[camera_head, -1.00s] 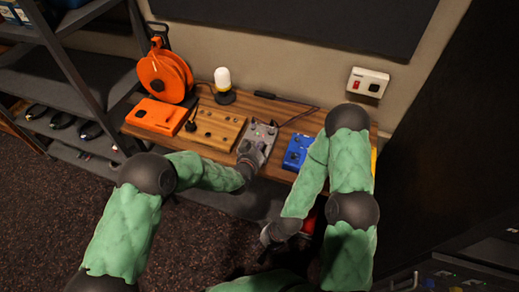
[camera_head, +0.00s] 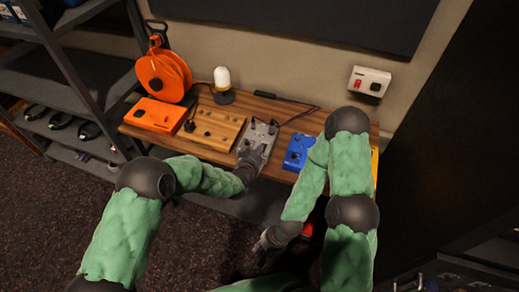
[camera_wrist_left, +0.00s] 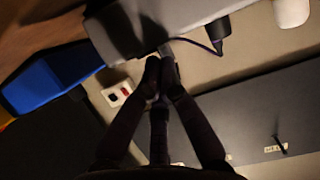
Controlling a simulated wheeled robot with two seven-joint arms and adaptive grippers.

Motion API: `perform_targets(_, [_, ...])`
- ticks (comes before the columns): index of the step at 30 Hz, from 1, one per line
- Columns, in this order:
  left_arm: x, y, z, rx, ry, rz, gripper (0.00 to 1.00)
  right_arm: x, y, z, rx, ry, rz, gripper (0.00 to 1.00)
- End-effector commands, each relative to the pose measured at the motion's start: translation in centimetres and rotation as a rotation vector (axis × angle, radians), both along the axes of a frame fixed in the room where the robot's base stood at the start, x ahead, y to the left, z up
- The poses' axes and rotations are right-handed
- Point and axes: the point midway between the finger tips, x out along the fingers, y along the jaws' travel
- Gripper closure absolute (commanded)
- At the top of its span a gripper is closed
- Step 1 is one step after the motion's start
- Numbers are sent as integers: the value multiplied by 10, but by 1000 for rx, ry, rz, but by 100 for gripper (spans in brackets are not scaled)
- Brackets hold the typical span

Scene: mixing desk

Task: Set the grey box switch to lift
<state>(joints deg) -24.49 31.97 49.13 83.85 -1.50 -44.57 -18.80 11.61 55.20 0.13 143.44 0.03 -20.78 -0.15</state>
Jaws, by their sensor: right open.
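The grey box (camera_head: 262,133) sits on the wooden desk between a wooden box and a blue box, with small dark knobs or switches on its top. My left gripper (camera_head: 251,158) is at its near edge and covers part of it. In the left wrist view the grey box (camera_wrist_left: 125,28) is at the top, and the left fingertips (camera_wrist_left: 158,68) are together close to its edge. A small part shows just beyond the tips; whether they touch it I cannot tell. The switch's setting is not readable. My right gripper (camera_head: 262,249) is low, in front of the desk, open and away from the box.
The wooden box (camera_head: 213,125), an orange box (camera_head: 156,115) and an orange cable reel (camera_head: 163,75) stand to the left. The blue box (camera_head: 298,152) is to the right, partly behind my right arm. A white-domed lamp (camera_head: 222,84) and a cable lie behind.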

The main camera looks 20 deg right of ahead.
Motion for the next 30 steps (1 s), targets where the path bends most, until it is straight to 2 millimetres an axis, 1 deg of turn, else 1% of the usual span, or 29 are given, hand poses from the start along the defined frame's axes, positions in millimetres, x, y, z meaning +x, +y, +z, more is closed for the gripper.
perform_targets(5, [0,0,3,0,0,0,100,0,0,2,0,0,0,56])
perform_targets(15, [0,0,16,0,0,0,100,0,0,7,0,0,0,56])
perform_targets(26, [1,0,18,-1,-1,0,100,0,0,7,0,0,0,56])
perform_targets(30, [6,1,30,-1,-2,1,100,0,0,11,0,0,0,56])
